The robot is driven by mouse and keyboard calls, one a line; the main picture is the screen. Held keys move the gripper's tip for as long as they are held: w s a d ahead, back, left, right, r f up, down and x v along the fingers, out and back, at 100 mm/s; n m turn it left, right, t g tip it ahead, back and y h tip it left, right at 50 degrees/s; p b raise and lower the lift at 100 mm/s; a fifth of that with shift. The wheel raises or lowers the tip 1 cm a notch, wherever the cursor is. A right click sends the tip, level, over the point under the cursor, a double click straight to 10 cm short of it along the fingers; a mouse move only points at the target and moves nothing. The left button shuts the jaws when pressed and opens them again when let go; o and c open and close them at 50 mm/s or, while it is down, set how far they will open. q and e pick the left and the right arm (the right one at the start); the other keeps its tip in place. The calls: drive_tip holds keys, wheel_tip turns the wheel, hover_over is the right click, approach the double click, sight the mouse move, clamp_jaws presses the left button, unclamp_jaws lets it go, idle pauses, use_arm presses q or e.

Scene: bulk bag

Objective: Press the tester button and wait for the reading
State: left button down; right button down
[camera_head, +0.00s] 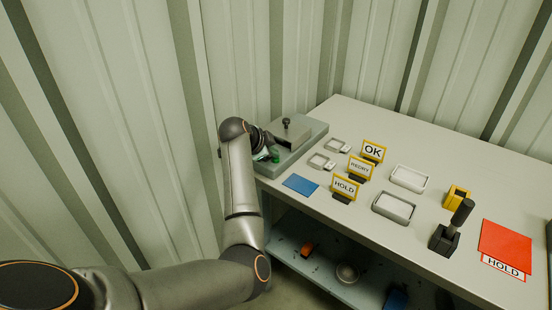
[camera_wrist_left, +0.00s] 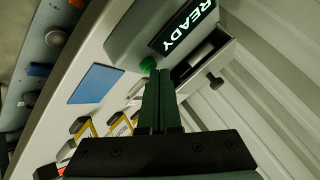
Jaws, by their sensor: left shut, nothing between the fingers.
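The tester (camera_head: 309,131) is a grey box at the far left corner of the bench; its dark display (camera_wrist_left: 183,27) reads READY in the left wrist view. Its round green button (camera_wrist_left: 148,65) sits beside the display, partly covered by my fingers. My left gripper (camera_wrist_left: 153,82) is shut and empty, with its fingertips right at the button's edge; I cannot tell whether they touch it. In the head view my left wrist hangs over the tester's near left side, by the green button (camera_head: 275,155). My right gripper is not in view.
Corrugated walls stand close behind and left. A lower shelf holds small objects.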

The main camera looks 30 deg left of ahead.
use_arm(q)
drive_tip(key=shift+f, duration=0.35)
drive_tip(key=shift+r, duration=0.1)
idle(0.4)
drive_tip(key=shift+r+p, duration=0.9)
drive_tip(key=shift+p, duration=0.15)
wheel_tip(320, 180, up, 3)
drive_tip(key=p, duration=0.3)
wheel_tip(320, 180, up, 2)
drive_tip(key=shift+p, duration=0.5)
